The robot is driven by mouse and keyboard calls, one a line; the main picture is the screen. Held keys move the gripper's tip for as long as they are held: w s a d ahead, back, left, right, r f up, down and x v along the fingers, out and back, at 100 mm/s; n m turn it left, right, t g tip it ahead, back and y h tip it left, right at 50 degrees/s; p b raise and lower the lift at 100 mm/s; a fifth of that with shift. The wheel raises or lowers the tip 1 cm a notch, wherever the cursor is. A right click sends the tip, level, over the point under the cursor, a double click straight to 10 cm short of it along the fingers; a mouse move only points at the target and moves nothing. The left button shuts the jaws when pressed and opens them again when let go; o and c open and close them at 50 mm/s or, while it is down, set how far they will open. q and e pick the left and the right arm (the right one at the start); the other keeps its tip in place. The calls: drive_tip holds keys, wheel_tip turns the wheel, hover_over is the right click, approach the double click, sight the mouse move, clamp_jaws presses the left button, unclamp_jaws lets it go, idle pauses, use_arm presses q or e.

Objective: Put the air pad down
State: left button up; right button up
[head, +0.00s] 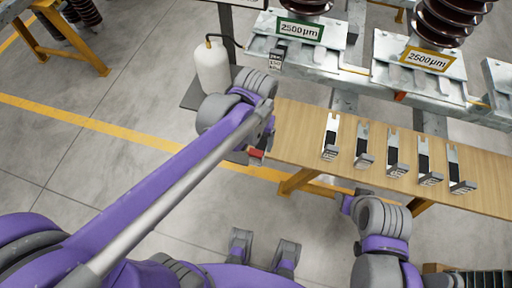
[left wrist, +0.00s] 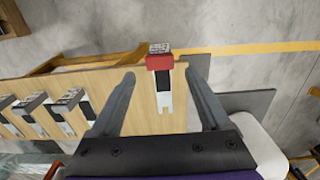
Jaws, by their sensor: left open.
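A flat tag-like piece with a red head, a printed top and a dark and pale forked strip (left wrist: 164,80) lies on the wooden bench top in the left wrist view. It looks like the air pad, though I cannot confirm the name. Its red end (head: 256,153) also shows at the bench's left end in the head view. My left gripper (left wrist: 160,77) is open, with one finger on each side of the piece and visible gaps to both. In the head view, my own arm mostly hides this gripper.
Several similar pieces with silver heads (head: 362,160) lie in a row along the wooden bench (head: 290,150). A white bottle (head: 212,68) stands at the back left. Metal frames with ribbed brown insulators (head: 445,20) and 2500 µm signs stand behind the bench. Floor at left is open.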

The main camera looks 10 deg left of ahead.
use_arm(q)
wheel_tip(320, 180, up, 2)
drive_tip(key=shift+r, duration=0.15)
drive_tip(key=shift+a, duration=0.1)
drive_tip(key=s+a+f+t, duration=0.4)
drive_tip(key=s+a+t, duration=0.1)
drive_tip(key=s+a, duration=0.3)
drive_tip(key=shift+s+a, duration=0.15)
drive_tip(key=shift+s, duration=0.35)
